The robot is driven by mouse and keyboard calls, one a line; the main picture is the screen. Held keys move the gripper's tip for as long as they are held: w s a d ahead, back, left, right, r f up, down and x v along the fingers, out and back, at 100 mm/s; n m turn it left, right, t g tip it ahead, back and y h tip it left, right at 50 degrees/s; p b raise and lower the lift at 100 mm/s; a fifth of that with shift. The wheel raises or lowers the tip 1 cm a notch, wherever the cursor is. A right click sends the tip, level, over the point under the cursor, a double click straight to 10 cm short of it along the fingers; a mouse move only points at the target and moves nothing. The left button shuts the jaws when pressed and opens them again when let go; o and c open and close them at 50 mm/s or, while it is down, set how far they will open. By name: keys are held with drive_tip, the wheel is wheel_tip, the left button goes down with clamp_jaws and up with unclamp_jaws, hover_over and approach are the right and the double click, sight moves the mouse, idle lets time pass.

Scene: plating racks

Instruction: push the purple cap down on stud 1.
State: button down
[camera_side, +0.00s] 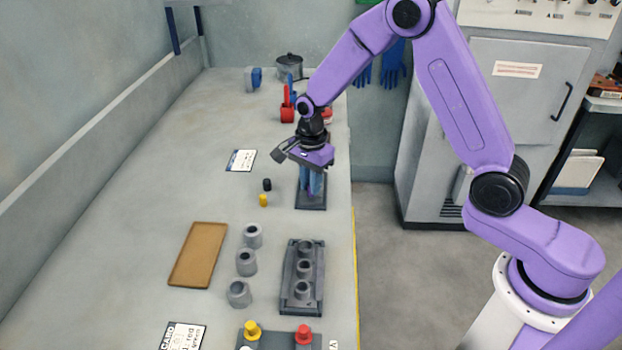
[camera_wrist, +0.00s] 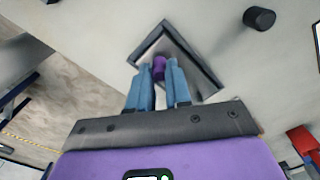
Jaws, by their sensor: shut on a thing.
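The purple cap (camera_wrist: 159,68) shows between the blue fingertips of my gripper (camera_wrist: 159,76) in the wrist view. My gripper is shut on it, above a dark square-edged base (camera_wrist: 205,78). In the side view my gripper (camera_side: 312,185) points down over the same dark base (camera_side: 311,204), near the table's right edge. The cap is hidden behind the fingers there. Stud 1 is not visible under the cap and fingers, so I cannot tell how far down the cap sits.
A black cap (camera_side: 267,184) and a yellow cap (camera_side: 263,200) stand left of the base. Nearer are a tan tray (camera_side: 198,255), several grey rings, a grey rack (camera_side: 288,298) and a yellow-and-red-capped rack (camera_side: 278,342). A red container (camera_side: 287,115) stands behind.

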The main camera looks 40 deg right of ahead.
drive_tip(key=shift+f, duration=0.4)
drive_tip(key=c, duration=1)
unclamp_jaws()
drive_tip(key=shift+r, duration=0.1)
wheel_tip(320, 180, up, 17)
drive_tip(key=shift+r, duration=0.15)
drive_tip(key=s+d+f+n, duration=0.1)
drive_tip(key=s+n, duration=0.8)
drive_tip(key=s, duration=0.2)
drive_tip(key=s+d+f+n, duration=0.1)
drive_tip(key=s+f+n, duration=0.1)
drive_tip(key=s+n, duration=0.8)
drive_tip(key=s+d+f+n, duration=0.1)
drive_tip(key=s+n, duration=0.8)
drive_tip(key=s, duration=0.3)
drive_tip(key=shift+d+f+n, duration=0.15)
drive_tip(key=shift+n, duration=0.15)
